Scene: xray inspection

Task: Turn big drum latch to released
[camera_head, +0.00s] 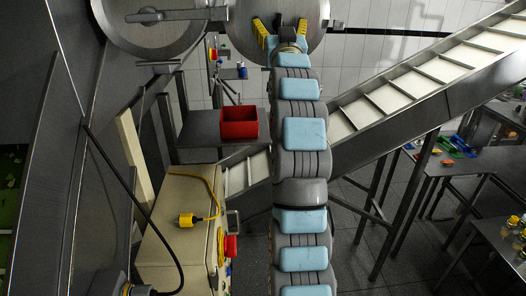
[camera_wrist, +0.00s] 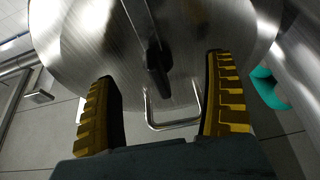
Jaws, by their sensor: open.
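A round brushed-metal drum face (camera_head: 240,12) stands at the top centre of the head view, beyond my gripper (camera_head: 279,24). It fills the upper part of the wrist view (camera_wrist: 85,45). A black latch lever (camera_wrist: 157,66) on a metal bar is on that face, between my yellow-and-black fingers in the picture. My gripper (camera_wrist: 161,68) is open and empty. I see no contact, and the remaining gap is hard to judge. A bent metal handle (camera_wrist: 173,125) sits below the lever. In the head view my gripper hides this latch.
A red bin (camera_head: 239,123) is on a grey surface left of my arm. A sloping conveyor (camera_head: 430,75) rises to the right. A beige cabinet (camera_head: 180,245) carries a yellow cable plug (camera_head: 186,220).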

